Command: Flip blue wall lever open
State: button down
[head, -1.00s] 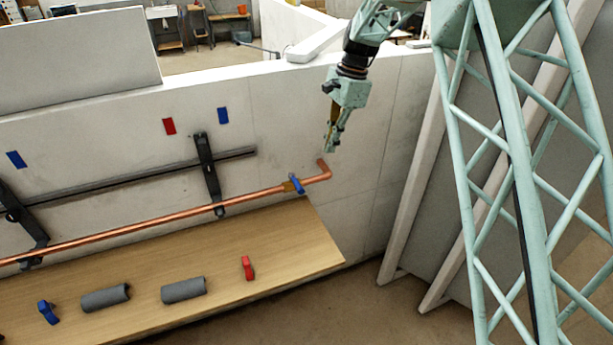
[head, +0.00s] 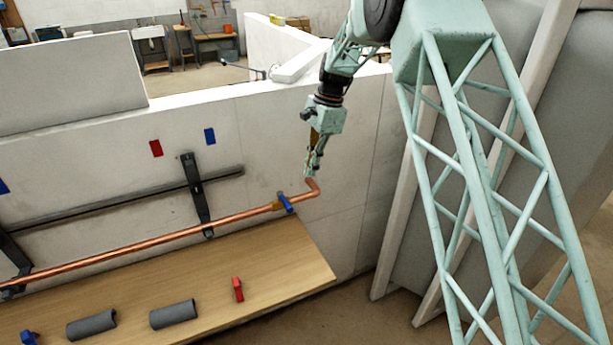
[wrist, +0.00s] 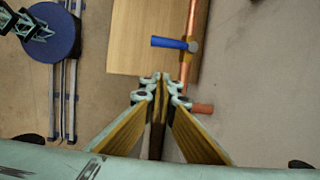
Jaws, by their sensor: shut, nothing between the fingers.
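The blue wall lever (head: 286,203) is on a brass valve near the right end of the copper pipe (head: 150,237). In the wrist view the lever (wrist: 169,42) sticks out to the left of the pipe, across it, over the wooden bench. My gripper (head: 309,175) is shut and empty. It points down just above the pipe's bent end, up and to the right of the lever. In the wrist view my fingertips (wrist: 161,78) are below the lever, with a gap between them in the picture.
A wooden bench (head: 280,262) runs below the pipe, with a red handle (head: 238,289), grey half-shells (head: 173,314) and a blue handle (head: 29,338) on it. A dark bracket (head: 197,200) holds the pipe. The wall right of the pipe end is bare.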

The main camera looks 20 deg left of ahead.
aim_at(285, 202)
jog(key=s+a+f+p, duration=0.1)
jog(key=s+a+f, duration=0.3)
jog(key=f, duration=0.5)
jog(key=shift+a+f, duration=0.2)
jog(key=shift+f, duration=0.15)
dwell(0.8)
